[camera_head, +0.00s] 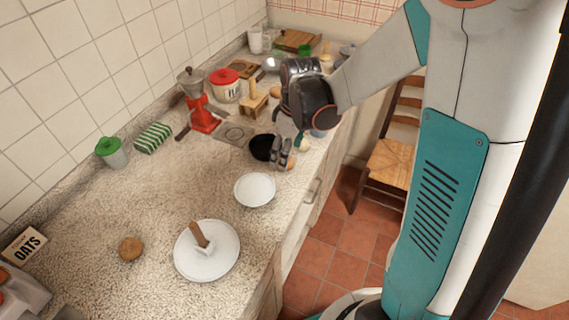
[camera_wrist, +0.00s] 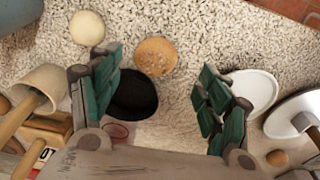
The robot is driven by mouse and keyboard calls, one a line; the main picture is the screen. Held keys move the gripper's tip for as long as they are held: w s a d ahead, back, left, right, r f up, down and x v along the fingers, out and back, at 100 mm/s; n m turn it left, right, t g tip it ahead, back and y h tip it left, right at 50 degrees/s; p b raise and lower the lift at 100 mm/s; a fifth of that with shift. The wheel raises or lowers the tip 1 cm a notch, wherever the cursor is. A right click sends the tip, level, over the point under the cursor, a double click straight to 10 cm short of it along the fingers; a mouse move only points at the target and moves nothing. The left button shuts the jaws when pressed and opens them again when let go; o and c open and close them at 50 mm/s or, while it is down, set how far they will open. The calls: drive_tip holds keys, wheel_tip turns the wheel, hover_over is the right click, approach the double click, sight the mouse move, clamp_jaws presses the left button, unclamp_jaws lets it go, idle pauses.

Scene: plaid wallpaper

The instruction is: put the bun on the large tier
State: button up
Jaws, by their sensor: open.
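A round tan bun (camera_wrist: 156,56) lies on the counter in the wrist view, between and a little beyond the fingertips. In the head view it seems hidden behind my gripper. My gripper (camera_head: 284,153) is open above the counter; its green-padded fingers show in the wrist view (camera_wrist: 160,95) with nothing between them. No stacked tier is clear; a large round white plate (camera_head: 218,266) stands at the front with a wooden-handled, white-headed tool (camera_head: 201,236) on it. A smaller white dish (camera_head: 255,189) stands between that plate and my gripper.
A black bowl (camera_head: 263,147) is close beside my gripper, and a pale ball (camera_head: 303,144) lies near the counter edge. A brown round piece (camera_head: 131,248) lies left of the large plate. A red grinder (camera_head: 200,110) and tub (camera_head: 225,85) stand behind. Middle-left counter is clear.

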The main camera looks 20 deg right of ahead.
drive_tip(key=f+b, duration=0.1)
drive_tip(key=f, duration=0.1)
drive_tip(key=w+f+b, duration=0.1)
drive_tip(key=f, duration=0.1)
drive_tip(key=shift+f, duration=0.4)
drive_tip(key=shift+r, duration=0.1)
drive_tip(key=shift+c, duration=0.3)
drive_tip(key=c, duration=1.2)
wheel_tip(320, 180, up, 20)
drive_tip(key=p, duration=0.6)
drive_tip(key=w+f+m+b, duration=0.1)
drive_tip(key=f+m, duration=0.2)
drive_tip(key=f, duration=0.1)
drive_tip(key=w+f+m+b, duration=0.1)
drive_tip(key=w+f+m, duration=0.1)
drive_tip(key=f, duration=0.3)
drive_tip(key=w+f+m+h+b, duration=0.1)
drive_tip(key=w+f+m, duration=0.1)
drive_tip(key=f+m, duration=0.1)
drive_tip(key=shift+w+a+f+m, duration=0.15)
drive_tip(key=shift+f+m, duration=0.15)
drive_tip(key=shift+f, duration=0.45)
drive_tip(key=shift+f+b, duration=0.3)
